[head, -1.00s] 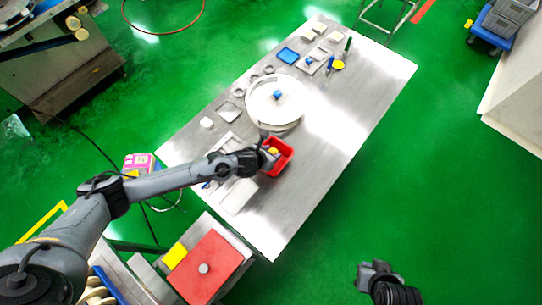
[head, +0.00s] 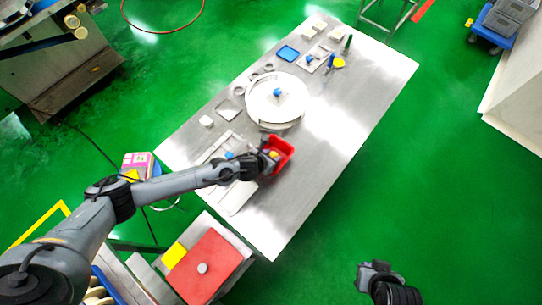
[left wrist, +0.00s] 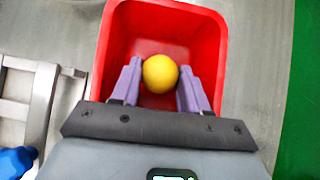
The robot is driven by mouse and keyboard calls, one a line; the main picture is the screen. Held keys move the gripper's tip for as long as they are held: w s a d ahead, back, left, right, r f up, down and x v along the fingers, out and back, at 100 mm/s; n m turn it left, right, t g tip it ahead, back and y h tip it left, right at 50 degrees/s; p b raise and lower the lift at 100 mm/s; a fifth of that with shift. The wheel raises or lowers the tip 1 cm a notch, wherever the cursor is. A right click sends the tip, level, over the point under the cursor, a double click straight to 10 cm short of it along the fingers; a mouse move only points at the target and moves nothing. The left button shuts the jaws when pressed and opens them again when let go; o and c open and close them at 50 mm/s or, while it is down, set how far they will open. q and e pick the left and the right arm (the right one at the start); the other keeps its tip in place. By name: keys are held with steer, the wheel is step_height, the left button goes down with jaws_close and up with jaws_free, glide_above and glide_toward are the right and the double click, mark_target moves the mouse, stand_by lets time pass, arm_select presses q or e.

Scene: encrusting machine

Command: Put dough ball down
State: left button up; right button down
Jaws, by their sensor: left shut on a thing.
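The dough ball (left wrist: 160,73) is yellow and round. In the left wrist view it sits between the two purple fingers of my left gripper (left wrist: 159,84), which is shut on it. The ball and fingertips show over the open red bin (left wrist: 217,40); how high they are above its floor I cannot tell. In the head view the ball (head: 274,154) shows small at my left gripper (head: 270,152), at the red bin (head: 288,150) on the steel table. My right gripper (head: 376,268) is at the lower right, away from the table; its fingers are unclear.
A large round white pan (head: 262,105) stands on the table (head: 335,120) beyond the bin. A metal frame (left wrist: 40,95) and a blue object (left wrist: 15,162) lie left of the bin. The table's right part is clear.

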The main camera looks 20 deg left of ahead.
arm_select(q)
steer(key=o, duration=1.1)
steer(key=shift+o, duration=0.2)
